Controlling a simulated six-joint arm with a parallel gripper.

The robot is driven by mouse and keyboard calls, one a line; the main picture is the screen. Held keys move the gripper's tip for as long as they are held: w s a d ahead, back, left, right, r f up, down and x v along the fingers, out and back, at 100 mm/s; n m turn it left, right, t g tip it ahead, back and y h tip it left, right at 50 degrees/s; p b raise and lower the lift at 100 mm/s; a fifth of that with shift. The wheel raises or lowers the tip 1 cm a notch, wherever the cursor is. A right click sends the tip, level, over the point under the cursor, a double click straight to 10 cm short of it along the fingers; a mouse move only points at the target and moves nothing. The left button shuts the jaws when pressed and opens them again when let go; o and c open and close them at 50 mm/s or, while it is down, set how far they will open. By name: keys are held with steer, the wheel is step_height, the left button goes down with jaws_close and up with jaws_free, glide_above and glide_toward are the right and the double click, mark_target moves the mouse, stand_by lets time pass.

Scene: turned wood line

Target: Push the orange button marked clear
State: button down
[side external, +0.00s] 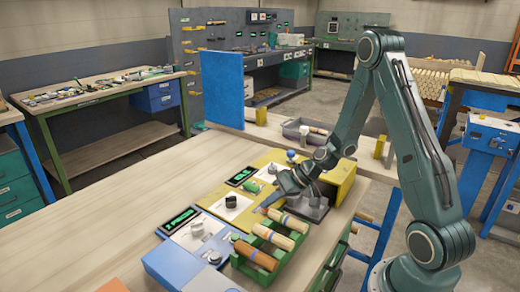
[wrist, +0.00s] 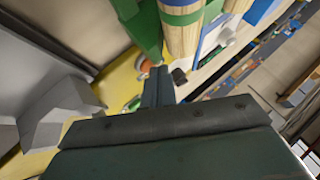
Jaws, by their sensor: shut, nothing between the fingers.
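My gripper (side external: 266,206) is shut and empty, reaching down over the yellow panel (side external: 262,161) close to the green rack. In the wrist view its fingertips (wrist: 158,70) are together above the yellow surface. A small orange patch (wrist: 143,66) shows just left of the fingertips, likely the orange button. I cannot tell whether the fingers touch it, and no "clear" marking is readable.
A green rack (side external: 236,262) holds several banded wooden handles (side external: 272,237) close to the fingers. Panels with dark displays (side external: 180,220) and knobs (side external: 231,200) lie left. A grey fixture (side external: 312,207) and yellow block (side external: 337,183) stand right. The tabletop (side external: 110,225) at left is bare.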

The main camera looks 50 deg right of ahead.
steer(key=shift+r, duration=0.75)
steer(key=shift+r, duration=0.1)
steer(key=shift+r, duration=2.45)
steer(key=s+a+r+n+g+h, duration=0.2)
steer(key=s+a+r+n+h, duration=0.1)
steer(key=s+a+r, duration=0.55)
steer(key=s+r+h, duration=0.1)
steer(key=s+r, duration=0.3)
steer(key=s, duration=0.3)
steer(key=s+r+m+h, duration=0.1)
steer(key=s+r, duration=0.3)
steer(key=s, duration=0.3)
steer(key=shift+d, duration=0.2)
